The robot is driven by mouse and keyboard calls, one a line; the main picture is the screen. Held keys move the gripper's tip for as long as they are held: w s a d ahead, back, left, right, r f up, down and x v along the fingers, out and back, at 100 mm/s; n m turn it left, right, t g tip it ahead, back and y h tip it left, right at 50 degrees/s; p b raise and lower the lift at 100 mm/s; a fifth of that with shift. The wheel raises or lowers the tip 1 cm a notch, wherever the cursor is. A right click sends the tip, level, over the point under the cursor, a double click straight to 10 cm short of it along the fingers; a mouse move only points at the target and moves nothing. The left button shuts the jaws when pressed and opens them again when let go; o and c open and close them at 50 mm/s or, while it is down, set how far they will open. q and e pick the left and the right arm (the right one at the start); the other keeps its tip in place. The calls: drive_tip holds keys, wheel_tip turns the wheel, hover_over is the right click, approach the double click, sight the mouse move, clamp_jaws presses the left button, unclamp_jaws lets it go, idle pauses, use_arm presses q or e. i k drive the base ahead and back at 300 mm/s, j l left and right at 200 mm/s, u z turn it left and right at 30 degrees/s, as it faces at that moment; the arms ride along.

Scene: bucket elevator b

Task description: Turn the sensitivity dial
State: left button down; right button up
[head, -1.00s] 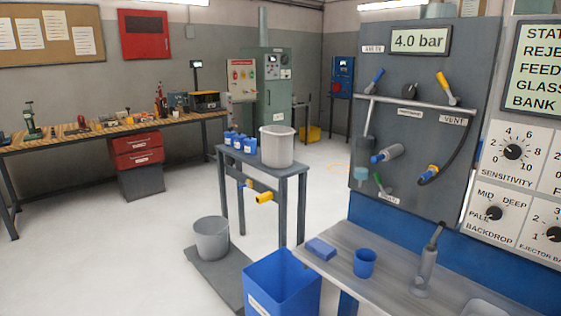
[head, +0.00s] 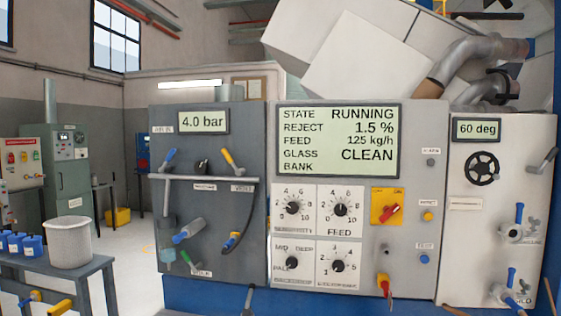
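The sensitivity dial (head: 293,208) is a black knob on a white square plate with numbers around it, at the upper left of a group of dials on the light grey control panel. Its label below is blurred in this view. The feed dial (head: 340,209) is just to its right. The backdrop dial (head: 292,263) is below it, and the ejector dial (head: 338,266) is below the feed dial. Neither of my grippers shows in the head view.
A display (head: 338,139) above the dials reads RUNNING, reject 1.5 %, feed 125 kg/h, glass CLEAN. A red switch on a yellow plate (head: 387,207) is right of the dials. A dark grey valve panel (head: 205,240) stands left. A bench with a grey bucket (head: 70,243) is at far left.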

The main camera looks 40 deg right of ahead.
sight(292, 208)
drive_tip(key=l+z, duration=0.15)
drive_tip(key=z, duration=1.45)
